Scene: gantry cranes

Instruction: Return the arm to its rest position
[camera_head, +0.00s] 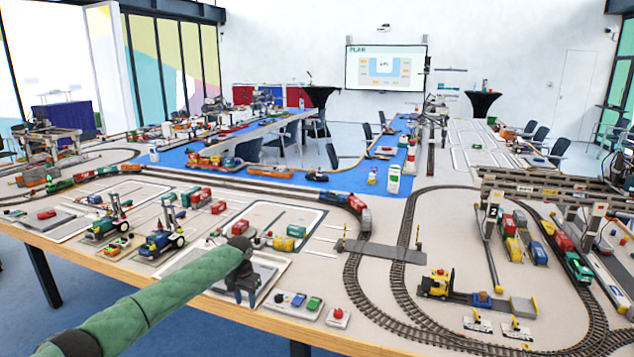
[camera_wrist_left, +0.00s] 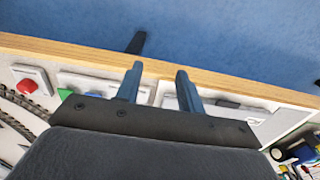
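My left arm, in a green sleeve (camera_head: 165,300), comes in from the lower left of the head view. My left gripper (camera_head: 245,297) is over the near edge of the table, in front of a white tray (camera_head: 273,266). In the left wrist view its two fingers (camera_wrist_left: 158,74) stand apart with nothing between them, over the wooden table edge (camera_wrist_left: 80,51). The gripper is open and empty. My right arm and right gripper do not show.
A button panel (camera_head: 298,305) and a red button box (camera_head: 337,317) sit right of the gripper. Toy reach stackers (camera_head: 160,240) and containers stand to the left. Open blue floor (camera_wrist_left: 220,35) is beyond the table edge.

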